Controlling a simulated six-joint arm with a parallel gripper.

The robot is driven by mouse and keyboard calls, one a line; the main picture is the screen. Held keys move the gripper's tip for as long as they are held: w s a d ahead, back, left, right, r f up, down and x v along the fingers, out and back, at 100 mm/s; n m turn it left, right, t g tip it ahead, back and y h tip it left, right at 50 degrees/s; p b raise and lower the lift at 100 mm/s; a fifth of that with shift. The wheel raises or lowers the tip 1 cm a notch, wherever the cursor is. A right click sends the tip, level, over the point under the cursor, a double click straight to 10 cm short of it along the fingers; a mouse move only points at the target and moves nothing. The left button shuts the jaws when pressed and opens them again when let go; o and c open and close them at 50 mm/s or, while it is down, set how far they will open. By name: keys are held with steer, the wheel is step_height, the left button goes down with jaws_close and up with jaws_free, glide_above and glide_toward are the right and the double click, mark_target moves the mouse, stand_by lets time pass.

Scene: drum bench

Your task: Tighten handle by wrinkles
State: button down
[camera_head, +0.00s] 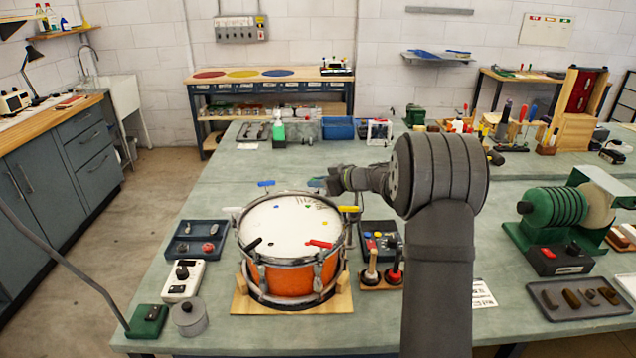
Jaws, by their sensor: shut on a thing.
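An orange drum (285,275) with a white head (278,222) stands on a wooden base. Small dark wrinkle lines (312,202) show on the head toward its far right rim. Handles sit around the rim: blue (266,184) at the back, yellow (349,209) at the right, red (319,243) at the front right, black (252,244) at the front left, pale grey (233,209) at the left. A blue-grey handle (315,183) sits at the back right, beside the wrinkles. My gripper (332,182) is shut on this handle; its fingertips are small and partly hidden.
A dark tray (197,258), a white device with a knob (183,290) and a grey round tin (189,323) lie left of the drum. A dark organizer (367,226) and a stand with upright tools (382,287) stand close on the right. Bench space behind the drum is clear.

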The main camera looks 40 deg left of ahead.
steer(key=c, duration=1.5)
jaws_free()
steer(key=shift+d, duration=0.1)
steer(key=v, duration=1.7)
steer(key=shift+d+r, duration=0.15)
